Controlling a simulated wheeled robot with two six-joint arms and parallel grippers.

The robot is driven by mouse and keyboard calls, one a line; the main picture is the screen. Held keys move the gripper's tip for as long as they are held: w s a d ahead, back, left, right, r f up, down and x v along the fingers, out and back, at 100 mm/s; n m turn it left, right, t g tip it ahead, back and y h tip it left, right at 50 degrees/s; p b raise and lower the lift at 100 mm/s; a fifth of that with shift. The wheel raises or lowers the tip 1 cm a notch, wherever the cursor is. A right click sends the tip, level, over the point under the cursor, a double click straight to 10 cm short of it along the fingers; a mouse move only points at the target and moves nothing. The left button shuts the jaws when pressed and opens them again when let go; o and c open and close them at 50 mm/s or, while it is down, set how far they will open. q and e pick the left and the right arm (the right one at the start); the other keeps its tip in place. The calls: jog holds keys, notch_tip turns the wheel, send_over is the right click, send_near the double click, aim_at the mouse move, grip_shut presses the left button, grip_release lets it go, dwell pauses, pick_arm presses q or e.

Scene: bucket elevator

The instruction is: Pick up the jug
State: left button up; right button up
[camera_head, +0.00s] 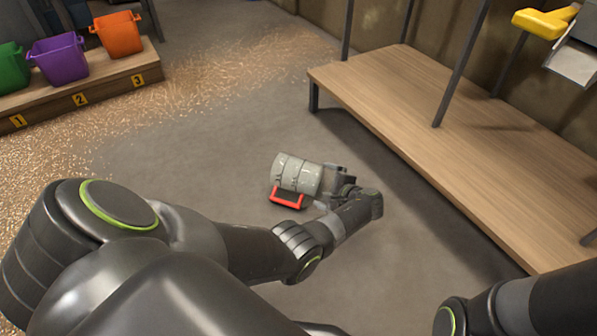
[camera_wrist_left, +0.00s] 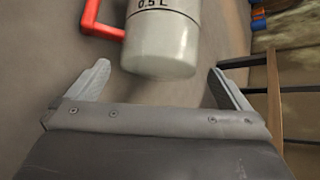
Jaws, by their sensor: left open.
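The jug (camera_head: 297,173) is a grey-white ribbed cylinder with a red handle (camera_head: 287,198). In the head view it appears to lie on its side on the floor, just left of my left gripper (camera_head: 330,187). In the left wrist view the jug (camera_wrist_left: 162,42) shows a "0.5 L" mark, and its red handle points to the upper left. My left gripper also shows there (camera_wrist_left: 160,85), with its two fingers apart and the jug's near end between and slightly beyond them. Nothing is gripped. My right gripper is out of view; only part of my right arm shows at the lower right.
A wooden bench (camera_head: 440,125) with dark posts runs along the right. Green, purple (camera_head: 60,58) and orange (camera_head: 118,34) buckets stand on a numbered step at the upper left. A yellow-handled object (camera_head: 543,22) is at the upper right. Grain is scattered at the left; floor around the jug is clear.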

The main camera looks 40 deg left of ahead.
aim_at(318, 181)
pick_arm(q)
jog(key=b+x, duration=0.3)
jog(key=x, duration=0.1)
jog(key=shift+w+f, duration=0.1)
jog(key=shift+f, duration=0.15)
jog(key=shift+a, duration=0.15)
jog(key=shift+w, duration=0.1)
jog(key=c, duration=0.8)
jog(key=shift+r, duration=0.15)
